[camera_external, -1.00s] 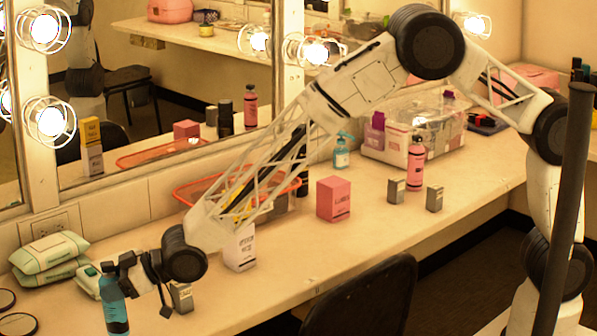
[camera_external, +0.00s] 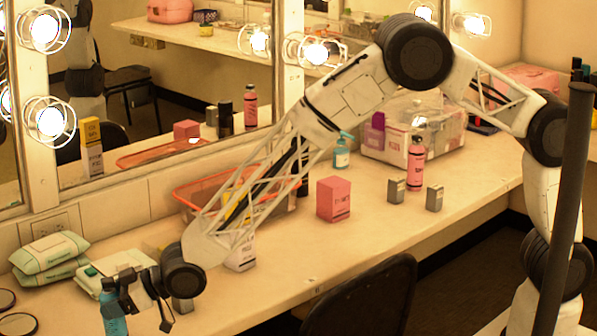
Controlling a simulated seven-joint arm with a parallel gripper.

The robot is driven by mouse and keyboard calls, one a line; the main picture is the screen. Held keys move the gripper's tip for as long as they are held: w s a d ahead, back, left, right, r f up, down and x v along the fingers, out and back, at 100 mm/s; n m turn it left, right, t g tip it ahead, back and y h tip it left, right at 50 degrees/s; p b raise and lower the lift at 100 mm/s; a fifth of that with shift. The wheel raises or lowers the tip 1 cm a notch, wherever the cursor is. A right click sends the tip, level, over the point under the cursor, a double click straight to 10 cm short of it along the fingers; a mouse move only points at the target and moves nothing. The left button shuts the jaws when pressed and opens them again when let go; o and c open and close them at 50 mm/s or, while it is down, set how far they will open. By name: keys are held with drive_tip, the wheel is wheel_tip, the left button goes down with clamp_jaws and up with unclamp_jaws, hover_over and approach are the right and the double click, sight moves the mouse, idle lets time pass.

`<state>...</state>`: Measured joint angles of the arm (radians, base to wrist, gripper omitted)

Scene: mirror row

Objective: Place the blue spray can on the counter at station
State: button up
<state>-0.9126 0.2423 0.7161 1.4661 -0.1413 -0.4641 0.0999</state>
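The blue spray can (camera_external: 114,318) is upright at the lower left, and its lower end is cut off by the picture's bottom edge. My gripper (camera_external: 113,294) is at the top of the can, with its dark fingers around the upper part, and appears shut on it. The can moves along with the gripper. The counter (camera_external: 290,265) runs from the lower left to the upper right. I cannot tell whether the can's base touches anything.
Green and white packets (camera_external: 48,255) lie left of the gripper. A white box (camera_external: 240,250), a small grey box (camera_external: 183,304), a pink box (camera_external: 333,200) and an orange-rimmed basket (camera_external: 182,192) stand to its right. A black chair (camera_external: 365,295) is at the counter's front edge.

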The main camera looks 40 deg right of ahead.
drive_tip(key=shift+o, duration=0.6)
drive_tip(key=shift+r, duration=0.2)
drive_tip(key=v, duration=1.2)
idle(1.0)
